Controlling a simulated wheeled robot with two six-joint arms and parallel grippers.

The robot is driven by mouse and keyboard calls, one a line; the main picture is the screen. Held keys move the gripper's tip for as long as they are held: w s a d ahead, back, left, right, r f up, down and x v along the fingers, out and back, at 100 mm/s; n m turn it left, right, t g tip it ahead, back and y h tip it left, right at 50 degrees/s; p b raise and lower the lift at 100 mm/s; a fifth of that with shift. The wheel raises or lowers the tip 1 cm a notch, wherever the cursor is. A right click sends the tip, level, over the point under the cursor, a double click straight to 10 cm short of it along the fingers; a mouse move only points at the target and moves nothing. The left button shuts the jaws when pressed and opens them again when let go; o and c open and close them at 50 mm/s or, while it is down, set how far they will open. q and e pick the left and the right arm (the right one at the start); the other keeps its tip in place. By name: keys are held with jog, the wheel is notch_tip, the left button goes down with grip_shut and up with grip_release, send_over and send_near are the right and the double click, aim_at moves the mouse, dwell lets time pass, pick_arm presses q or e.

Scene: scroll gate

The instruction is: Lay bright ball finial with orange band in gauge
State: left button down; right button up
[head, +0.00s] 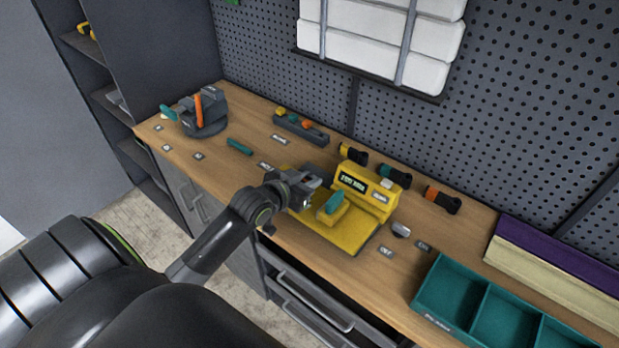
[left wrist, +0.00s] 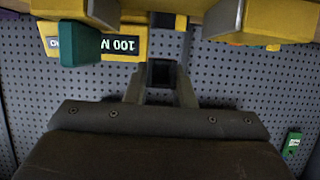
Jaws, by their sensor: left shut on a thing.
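The yellow gauge (head: 338,231) stands mid-bench, with a display block and a teal lever (head: 331,203). In the left wrist view, its yellow body and the teal part (left wrist: 80,45) show upside down at the top. My left gripper (head: 308,184) is at the gauge's left side, shut on a small dark piece (left wrist: 162,74) that I cannot identify. A bright rounded piece (head: 401,229) lies on the bench right of the gauge. I cannot make out an orange band on it. My right gripper is not in view.
Several dark handles with coloured bands (head: 442,199) lie behind the gauge. A teal divided tray (head: 448,290) is at the right front. A vise (head: 205,112) and a small parts rack (head: 300,128) are at the left. A pegboard (head: 260,55) rises behind.

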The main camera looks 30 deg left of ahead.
pick_arm(q)
notch_tip(320, 180, down, 4)
jog(key=b, duration=0.4)
jog(key=shift+w+f, duration=0.1)
jog(key=shift+f, duration=0.45)
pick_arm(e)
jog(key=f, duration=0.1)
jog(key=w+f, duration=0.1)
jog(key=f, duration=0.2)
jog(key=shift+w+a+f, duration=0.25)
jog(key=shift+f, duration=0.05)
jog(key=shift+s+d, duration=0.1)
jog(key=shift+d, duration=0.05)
pick_arm(q)
jog(key=shift+f, duration=0.35)
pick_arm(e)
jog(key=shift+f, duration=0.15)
pick_arm(q)
jog(key=c, duration=1.1)
grip_release()
jog(key=shift+c, duration=0.2)
